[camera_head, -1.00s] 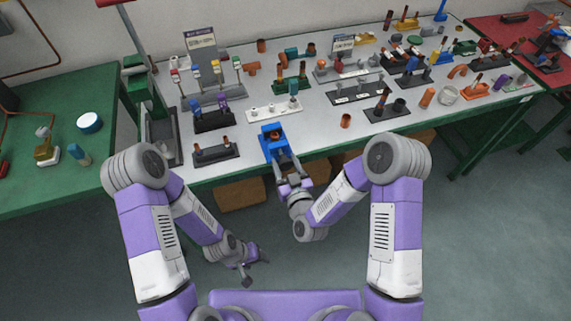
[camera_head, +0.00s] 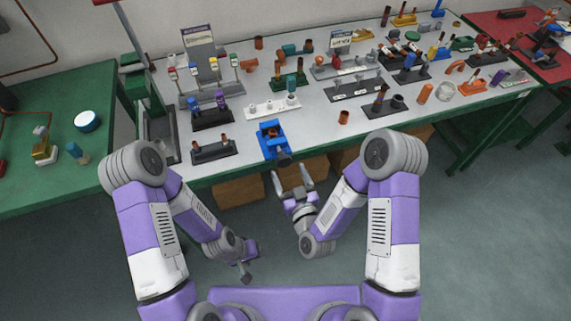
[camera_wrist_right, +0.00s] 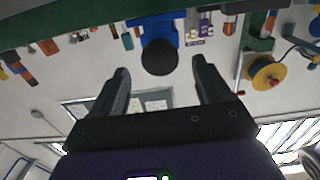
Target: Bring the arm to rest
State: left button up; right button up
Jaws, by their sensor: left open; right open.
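My right gripper (camera_head: 291,172) is open and empty, its two grey fingers spread, just off the front edge of the workbench. In the right wrist view its fingers (camera_wrist_right: 160,75) stand apart with nothing between their tips. A blue vise (camera_head: 268,141) sits at the bench's front edge, just beyond these fingers. Its dark round end shows in the right wrist view (camera_wrist_right: 160,58), and the fingers are clear of it. My left gripper (camera_head: 247,268) hangs low over the floor, away from the bench, open; its fingers are small and hard to make out.
The grey workbench (camera_head: 312,118) carries several fixtures and copper-coloured fittings. Cardboard boxes (camera_head: 240,190) stand under its front edge. A green table (camera_head: 50,185) is at left and a red table (camera_head: 510,32) at far right. The floor (camera_head: 480,240) around my arms is clear.

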jog(key=shift+p+v, duration=0.5)
jog(key=shift+v, duration=0.6)
jog(key=shift+f, duration=0.1)
jog(key=s+d+f+m+g+h, duration=0.1)
jog(key=s+d+f+g, duration=0.1)
jog(key=f+g, duration=0.4)
jog(key=s+d+f+m+g, duration=0.2)
jog(key=f+g, duration=0.1)
jog(key=f, duration=0.6)
jog(key=s+d+f+m+g, duration=0.3)
jog(key=s+f+g, duration=0.2)
jog(key=s, duration=0.6)
jog(key=g, duration=0.2)
jog(key=shift+s+g, duration=0.15)
jog(key=shift+g, duration=0.15)
jog(key=shift+d+f, duration=0.1)
